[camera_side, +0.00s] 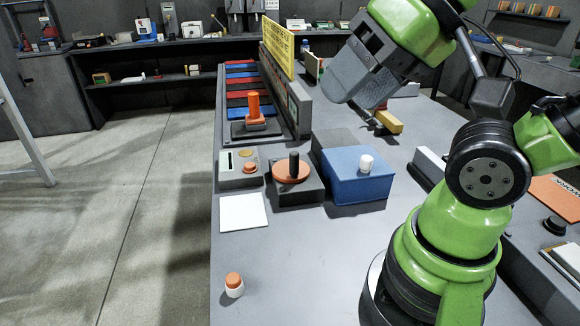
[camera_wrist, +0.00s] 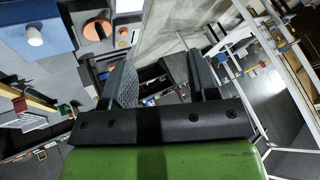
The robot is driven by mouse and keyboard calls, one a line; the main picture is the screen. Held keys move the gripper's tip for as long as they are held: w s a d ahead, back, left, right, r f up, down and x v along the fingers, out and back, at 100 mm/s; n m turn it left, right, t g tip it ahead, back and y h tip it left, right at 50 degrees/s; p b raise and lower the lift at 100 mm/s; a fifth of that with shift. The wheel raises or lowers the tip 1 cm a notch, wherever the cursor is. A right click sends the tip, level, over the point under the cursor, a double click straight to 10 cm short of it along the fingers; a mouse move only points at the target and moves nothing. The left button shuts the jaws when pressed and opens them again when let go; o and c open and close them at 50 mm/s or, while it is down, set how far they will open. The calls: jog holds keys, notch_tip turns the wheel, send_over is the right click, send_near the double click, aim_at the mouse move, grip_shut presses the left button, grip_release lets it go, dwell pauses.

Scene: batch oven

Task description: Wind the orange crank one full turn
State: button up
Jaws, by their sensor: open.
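The orange crank (camera_side: 291,170) is a flat orange disc on a dark grey box, with an upright black handle standing on it. It stands near the middle of the bench in the side view. The disc and handle also show at the upper left of the wrist view (camera_wrist: 97,29). My gripper (camera_side: 372,122) is above the bench, behind and to the right of the crank in the side view, apart from it. In the wrist view the two fingers (camera_wrist: 160,78) are spread with nothing held between them. The fingertips are partly hard to make out in the side view.
A blue box (camera_side: 347,190) with a white knob stands right beside the crank. A grey box with an orange button (camera_side: 240,178) is on its left. An orange lever (camera_side: 254,108) and yellow panel (camera_side: 277,47) stand behind.

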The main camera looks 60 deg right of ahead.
jog(key=shift+w, duration=0.1)
jog(key=shift+c, duration=0.4)
jog(key=n+g+h, duration=0.2)
jog(key=n+g, duration=0.5)
jog(key=n, duration=1.5)
send_over(293, 177)
jog(key=f, duration=1.5)
jog(key=shift+w+d, duration=0.15)
jog(key=shift+d, duration=0.25)
jog(key=shift+d+f, duration=0.1)
jog(key=shift+f, duration=0.15)
notch_tip(293, 177, down, 10)
jog(key=shift+r, duration=0.15)
jog(key=shift+c, duration=0.2)
jog(key=shift+w, duration=0.1)
grip_shut()
